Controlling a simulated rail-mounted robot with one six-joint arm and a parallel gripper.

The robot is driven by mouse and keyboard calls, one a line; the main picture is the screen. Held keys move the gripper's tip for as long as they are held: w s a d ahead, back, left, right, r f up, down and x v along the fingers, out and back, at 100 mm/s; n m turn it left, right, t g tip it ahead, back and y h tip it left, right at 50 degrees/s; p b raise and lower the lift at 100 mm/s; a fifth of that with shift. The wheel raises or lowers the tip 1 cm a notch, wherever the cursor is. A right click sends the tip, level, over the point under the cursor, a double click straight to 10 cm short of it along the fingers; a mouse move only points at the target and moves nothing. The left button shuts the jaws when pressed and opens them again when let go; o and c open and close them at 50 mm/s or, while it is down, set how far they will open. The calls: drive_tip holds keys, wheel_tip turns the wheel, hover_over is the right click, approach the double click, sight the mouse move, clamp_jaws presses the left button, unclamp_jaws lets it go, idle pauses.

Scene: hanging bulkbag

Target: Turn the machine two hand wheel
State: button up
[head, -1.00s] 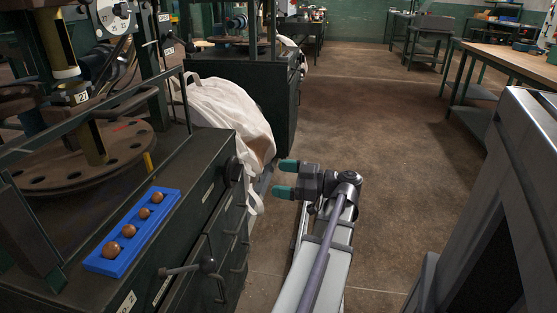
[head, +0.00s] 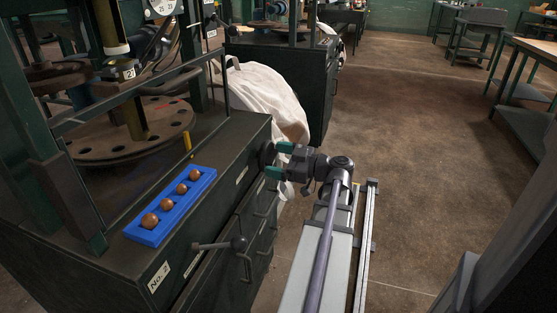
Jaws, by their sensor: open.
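Machine two (head: 160,272), a dark green cabinet labelled "No. 2", stands at the left in the head view. A small dark round hand wheel (head: 266,153) sits on its right-hand face near the far corner, seen nearly edge-on. My gripper (head: 279,159) is open, its two teal fingertips pointing left at the wheel, one above the other. The fingertips overlap the wheel's right edge in the picture. I cannot tell whether they touch it.
A blue tray (head: 150,238) with several brown balls lies on the cabinet top, beside a round plate with holes (head: 95,150). A white bulk bag (head: 262,95) bulges just behind the wheel. Another cabinet (head: 310,80) stands beyond. Open floor (head: 420,130) lies to the right.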

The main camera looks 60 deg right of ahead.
drive_tip(key=shift+c, duration=0.4)
drive_tip(key=c, duration=0.8)
drive_tip(key=shift+c, duration=0.2)
drive_tip(key=shift+m, duration=0.3)
drive_tip(key=m, duration=1.4)
drive_tip(key=shift+s+a+r, duration=0.1)
drive_tip(key=shift+a+r, duration=0.05)
drive_tip(key=shift+a, duration=0.1)
drive_tip(key=m, duration=0.5)
